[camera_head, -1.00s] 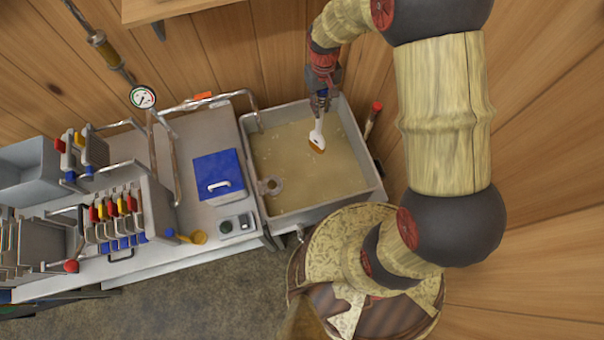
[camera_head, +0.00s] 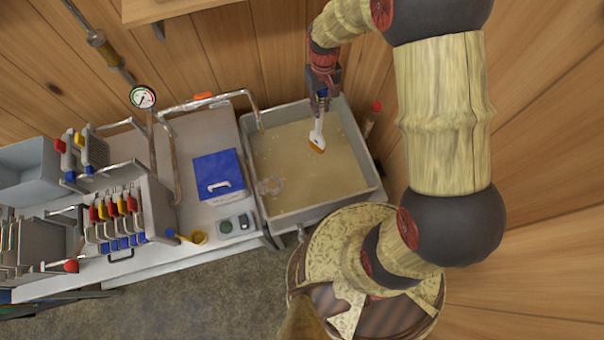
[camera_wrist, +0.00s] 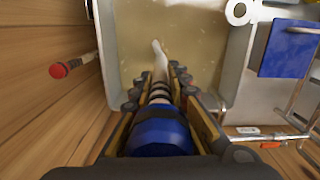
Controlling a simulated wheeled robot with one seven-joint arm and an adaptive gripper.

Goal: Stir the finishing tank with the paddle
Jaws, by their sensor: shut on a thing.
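The finishing tank (camera_head: 290,206) is a grey rectangular basin of cloudy tan liquid in the middle of the head view; its wall also shows in the wrist view (camera_wrist: 108,38). My gripper (camera_head: 322,88) is over the tank's back part, pointing down. It is shut on the paddle (camera_head: 318,134), which has a blue handle and a white shaft with an orange-brown end. In the wrist view the blue handle (camera_wrist: 160,135) lies between my fingers and the pale shaft reaches toward the liquid. I cannot tell how deep the paddle's tip is.
A blue lid (camera_head: 219,174) lies on the counter left of the tank. A bent pipe (camera_head: 210,100) runs along the tank's left back edge. A red-capped rod (camera_head: 374,118) stands close behind the right wall. A rack of coloured handles (camera_head: 118,210) is farther left.

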